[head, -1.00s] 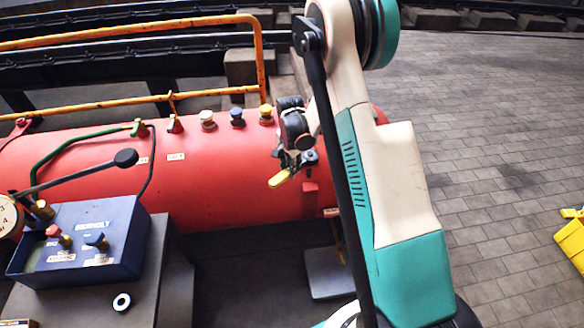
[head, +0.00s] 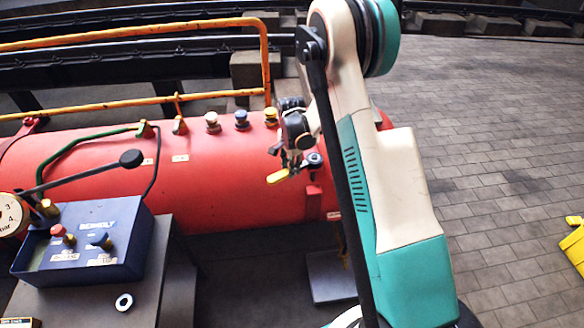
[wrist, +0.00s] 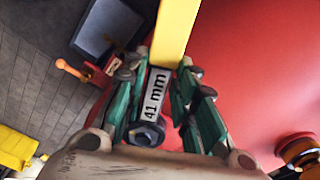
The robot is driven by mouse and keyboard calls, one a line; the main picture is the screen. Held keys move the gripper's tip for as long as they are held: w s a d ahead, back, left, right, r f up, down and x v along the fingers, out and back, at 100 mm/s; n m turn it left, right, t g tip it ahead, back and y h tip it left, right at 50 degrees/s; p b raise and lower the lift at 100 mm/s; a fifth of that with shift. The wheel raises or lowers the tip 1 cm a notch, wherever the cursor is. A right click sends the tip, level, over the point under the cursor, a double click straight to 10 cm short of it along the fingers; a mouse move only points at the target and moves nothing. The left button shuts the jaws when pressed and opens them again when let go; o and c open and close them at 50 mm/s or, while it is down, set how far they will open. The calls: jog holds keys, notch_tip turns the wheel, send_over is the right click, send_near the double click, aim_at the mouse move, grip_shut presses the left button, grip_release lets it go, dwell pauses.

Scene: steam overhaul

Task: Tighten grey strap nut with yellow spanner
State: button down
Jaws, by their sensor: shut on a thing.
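The yellow spanner (head: 277,176) is in my gripper (head: 292,160), over the front of the red tank (head: 225,175). In the wrist view, the green-sided fingers of my gripper (wrist: 160,75) are shut around the spanner's pale "41 mm" section (wrist: 156,92). The yellow handle (wrist: 176,32) points away at the top, and a dark round end (wrist: 147,132) lies near the palm. In the head view, a dark grey round part (head: 314,159) sits just right of the fingers, above a red lug. I cannot tell whether it is the strap nut, the spanner's end, or both together.
White, blue and yellow knobs (head: 241,119) stand along the tank's top. An orange rail (head: 120,103) runs behind it. A blue control box (head: 90,235) with a black-knobbed lever (head: 131,158) is at left. Open paving (head: 500,170) lies at right, with a yellow object (head: 574,243) at the edge.

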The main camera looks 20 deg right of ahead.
jog(key=shift+s+d+n, duration=0.1)
jog(key=shift+s+n, duration=0.2)
jog(key=shift+r+p, duration=1.4)
jog(key=shift+r, duration=1.4)
jog(key=s+a+r, duration=0.2)
jog(key=s, duration=0.4)
jog(key=s+a+r, duration=0.2)
jog(key=s, duration=0.5)
jog(key=shift+s, duration=0.3)
